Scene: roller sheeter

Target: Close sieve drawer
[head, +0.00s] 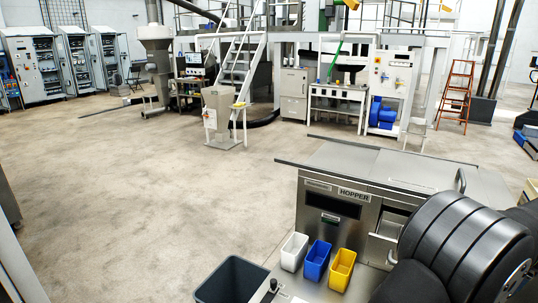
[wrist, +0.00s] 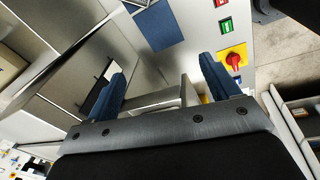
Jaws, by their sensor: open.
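The grey machine marked HOPPER (head: 340,215) stands at the lower right of the head view. What looks like the sieve drawer (head: 381,249) sticks out at its right end, with a dark opening above its pale front; my arm hides part of it. In the wrist view my gripper (wrist: 163,70) is open, its two blue fingers apart. A grey metal edge and panel, probably the drawer (wrist: 150,105), shows between and behind the fingers. I cannot tell whether a finger touches it. In the head view my arm covers the gripper.
White (head: 294,252), blue (head: 317,261) and yellow (head: 342,270) bins stand in front of the machine, left of my arm. A dark grey bin (head: 232,281) is at the bottom. A red-on-yellow switch (wrist: 234,60) is right of the fingers. The floor at left is clear.

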